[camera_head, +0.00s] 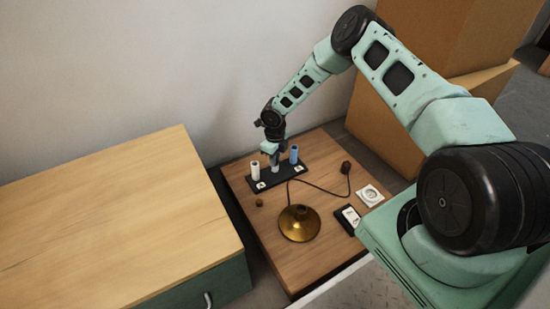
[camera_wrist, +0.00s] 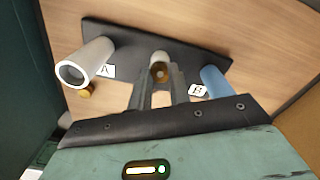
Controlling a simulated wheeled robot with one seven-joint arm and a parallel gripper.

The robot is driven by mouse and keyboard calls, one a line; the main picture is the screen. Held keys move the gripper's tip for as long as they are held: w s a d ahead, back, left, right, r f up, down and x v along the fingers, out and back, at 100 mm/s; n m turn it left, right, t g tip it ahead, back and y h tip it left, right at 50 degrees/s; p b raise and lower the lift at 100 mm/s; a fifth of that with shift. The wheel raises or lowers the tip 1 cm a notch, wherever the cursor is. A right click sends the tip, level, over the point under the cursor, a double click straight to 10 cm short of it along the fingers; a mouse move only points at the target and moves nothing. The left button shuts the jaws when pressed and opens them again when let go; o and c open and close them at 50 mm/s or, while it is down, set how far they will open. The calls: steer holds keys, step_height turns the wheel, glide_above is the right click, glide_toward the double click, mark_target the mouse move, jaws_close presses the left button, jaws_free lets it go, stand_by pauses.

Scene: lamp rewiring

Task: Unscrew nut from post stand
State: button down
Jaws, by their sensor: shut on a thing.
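The post stand is a black base (camera_head: 264,184) on the wooden table, and it also shows in the wrist view (camera_wrist: 130,40). It carries a white post (camera_wrist: 90,57) by label A, a short grey post (camera_wrist: 159,57) in the middle, and a blue post (camera_wrist: 215,80) by label B. My gripper (camera_wrist: 160,78) is at the middle post, shut on a brass nut (camera_wrist: 160,71) at its top. The fingers partly hide the nut and post. In the head view my gripper (camera_head: 275,158) is above the stand and hides the nut.
A small brass piece (camera_head: 259,203) lies on the table (camera_head: 325,262) near the white post. A brass lamp base (camera_head: 299,223) with a dark cord stands in front. A black device (camera_head: 347,218) and a white plate (camera_head: 370,195) lie right. A cabinet (camera_head: 110,220) stands left.

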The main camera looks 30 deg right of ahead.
steer(key=c, duration=1.2)
jaws_free()
steer(key=shift+c, duration=0.2)
